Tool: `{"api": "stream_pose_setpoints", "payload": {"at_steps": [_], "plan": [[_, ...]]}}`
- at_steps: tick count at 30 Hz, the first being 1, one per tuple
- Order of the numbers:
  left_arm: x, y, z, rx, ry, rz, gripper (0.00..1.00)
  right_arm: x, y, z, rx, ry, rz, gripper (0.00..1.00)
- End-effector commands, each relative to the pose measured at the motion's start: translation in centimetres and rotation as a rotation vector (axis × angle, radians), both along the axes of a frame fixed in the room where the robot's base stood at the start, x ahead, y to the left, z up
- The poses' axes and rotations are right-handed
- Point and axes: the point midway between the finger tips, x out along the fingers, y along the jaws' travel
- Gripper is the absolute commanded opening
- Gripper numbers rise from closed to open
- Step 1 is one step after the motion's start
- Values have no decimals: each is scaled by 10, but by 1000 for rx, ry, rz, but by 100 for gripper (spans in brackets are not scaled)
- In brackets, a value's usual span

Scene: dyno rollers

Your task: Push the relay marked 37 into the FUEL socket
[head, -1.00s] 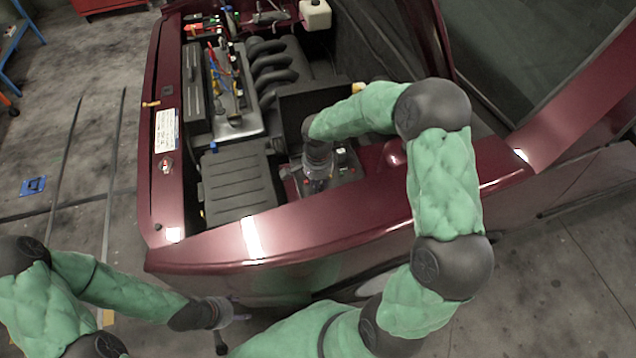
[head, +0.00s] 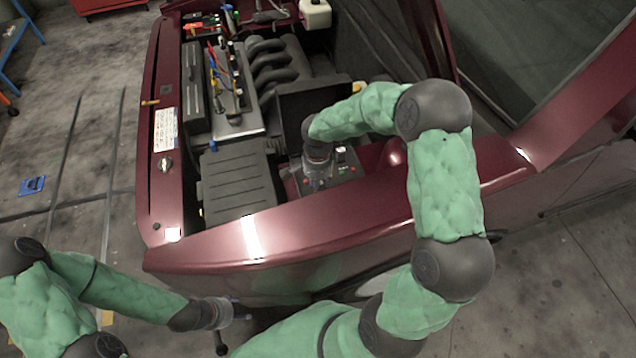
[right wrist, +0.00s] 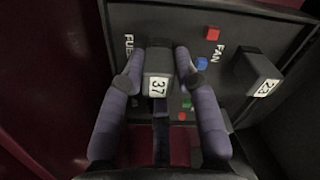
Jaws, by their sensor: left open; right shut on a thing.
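The relay marked 37 (right wrist: 158,62) is a dark block with a white number label. It sits between the two fingers of my right gripper (right wrist: 160,72), which is shut on it. The FUEL label (right wrist: 129,52) of the socket is on the dark panel just left of the relay. The socket face is hidden behind the relay and fingers, so I cannot tell how deep the relay sits. In the head view my right gripper (head: 318,178) is over the relay box (head: 345,172) in the engine bay. My left gripper (head: 230,315) is open and empty, in front of the car.
A relay marked 23 (right wrist: 258,72) stands on the panel to the right, beyond the FAN label (right wrist: 213,54). Small red and blue blocks (right wrist: 202,63) lie near that label.

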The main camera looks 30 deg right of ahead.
Motion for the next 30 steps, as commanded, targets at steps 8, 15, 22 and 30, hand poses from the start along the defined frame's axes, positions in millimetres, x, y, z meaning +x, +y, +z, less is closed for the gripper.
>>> {"api": "stream_pose_setpoints", "payload": {"at_steps": [8,15,22,30], "plan": [[0,0,-4,0,0,0,59,0,0,-4,0,0,0,0],[0,0,-6,0,0,0,59,0,0,-7,0,0,0,34],[0,0,-6,0,0,0,59,0,0,-6,0,0,0,59],[0,0,-6,0,0,0,59,0,0,-2,-1,-1,0,59]]}}
